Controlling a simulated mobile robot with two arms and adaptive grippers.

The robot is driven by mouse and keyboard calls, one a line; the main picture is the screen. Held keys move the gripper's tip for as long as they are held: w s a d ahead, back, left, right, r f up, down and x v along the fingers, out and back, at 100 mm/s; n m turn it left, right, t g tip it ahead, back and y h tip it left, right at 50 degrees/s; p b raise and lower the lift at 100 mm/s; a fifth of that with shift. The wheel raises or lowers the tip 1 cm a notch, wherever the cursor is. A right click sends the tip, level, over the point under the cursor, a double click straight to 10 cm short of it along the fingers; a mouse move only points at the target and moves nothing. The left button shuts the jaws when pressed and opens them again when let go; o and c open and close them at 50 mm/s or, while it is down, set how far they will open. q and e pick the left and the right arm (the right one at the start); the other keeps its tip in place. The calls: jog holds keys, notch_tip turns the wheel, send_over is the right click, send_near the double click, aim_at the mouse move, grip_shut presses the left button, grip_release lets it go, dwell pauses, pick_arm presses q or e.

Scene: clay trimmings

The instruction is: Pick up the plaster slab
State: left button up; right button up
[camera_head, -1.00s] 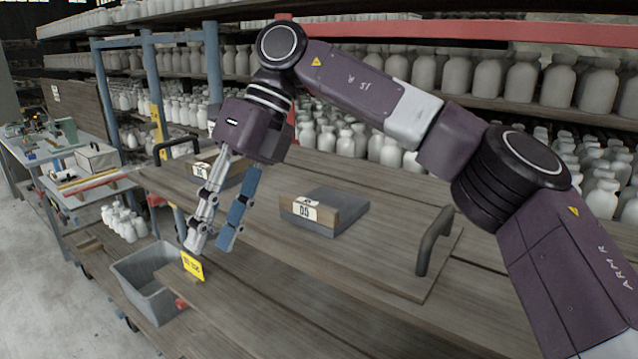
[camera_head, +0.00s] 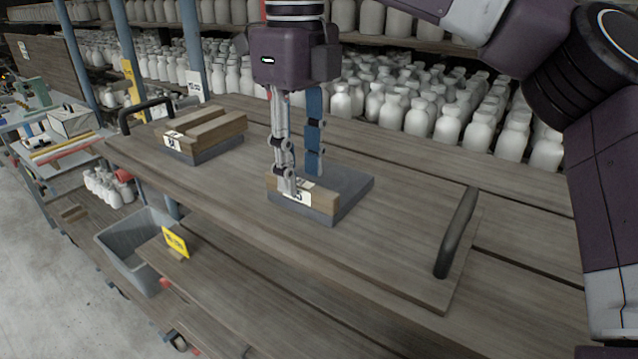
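A grey slab (camera_head: 347,190) lies on a wooden board, with a wooden strip along its front edge and a white numbered label on the strip. I take it for the plaster slab. My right gripper (camera_head: 301,180) points down over its left part, fingers apart. The silver finger hangs in front of the strip and covers part of the label; the blue finger hangs behind the strip, over the slab. I cannot tell if either finger touches it. A second grey slab (camera_head: 207,155) with wooden strips and a label sits further left. My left gripper is out of view.
The wooden board (camera_head: 400,262) has dark handles at its right (camera_head: 458,232) and left (camera_head: 146,112) ends. A grey bin (camera_head: 125,240) with a yellow tag (camera_head: 175,242) stands at lower left. Many white bottles (camera_head: 430,110) fill the shelves behind.

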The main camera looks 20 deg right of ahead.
jog(key=shift+a+f, duration=0.1)
jog(key=shift+f, duration=0.8)
grip_shut()
